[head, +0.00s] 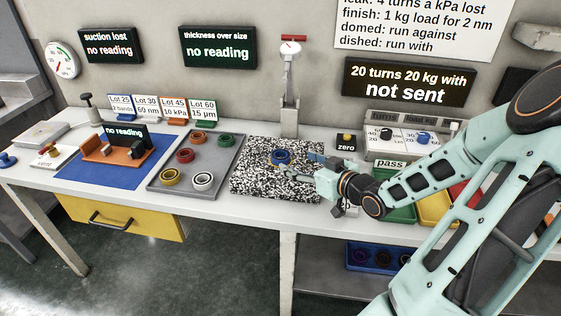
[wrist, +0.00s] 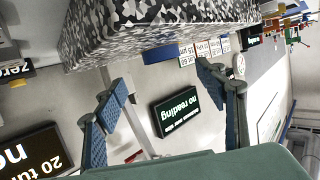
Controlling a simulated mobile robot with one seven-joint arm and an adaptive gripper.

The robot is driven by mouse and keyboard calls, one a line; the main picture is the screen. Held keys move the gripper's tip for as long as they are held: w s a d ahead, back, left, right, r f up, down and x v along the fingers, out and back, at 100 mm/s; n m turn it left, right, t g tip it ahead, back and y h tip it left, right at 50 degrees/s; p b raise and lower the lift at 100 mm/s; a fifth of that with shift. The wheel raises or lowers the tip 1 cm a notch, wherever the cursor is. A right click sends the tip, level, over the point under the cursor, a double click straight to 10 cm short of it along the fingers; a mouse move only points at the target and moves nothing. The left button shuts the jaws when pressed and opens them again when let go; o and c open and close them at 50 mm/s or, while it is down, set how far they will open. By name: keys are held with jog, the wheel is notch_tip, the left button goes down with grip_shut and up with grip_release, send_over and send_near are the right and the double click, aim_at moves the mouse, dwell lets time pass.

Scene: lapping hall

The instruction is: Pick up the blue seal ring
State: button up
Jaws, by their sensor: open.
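The blue seal ring (head: 280,157) lies flat on the black-and-white speckled block (head: 252,182) near the block's middle. My gripper (head: 297,163) is open and low over the block, just right of the ring in the head view. In the wrist view the scene is upside down; the ring (wrist: 165,54) shows edge-on against the speckled block (wrist: 130,30). There it lies ahead of the gap between my two open fingers (wrist: 160,85), and nothing is between them. Whether a finger touches the block I cannot tell.
A grey tray (head: 216,185) left of the block holds several rings, red, green, yellow and white. A post with a red handle (head: 289,85) stands behind the block. A green tray (head: 400,212) and a yellow tray (head: 432,208) are to the right, partly behind my arm.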

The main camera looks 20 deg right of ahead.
aim_at(277, 152)
jog(key=shift+x, duration=1.2)
jog(key=b+x, duration=0.1)
jog(key=x, duration=0.4)
jog(key=shift+w+a+b, duration=0.25)
jog(key=shift+b, duration=0.1)
jog(key=c, duration=1.4)
jog(key=shift+r, duration=0.2)
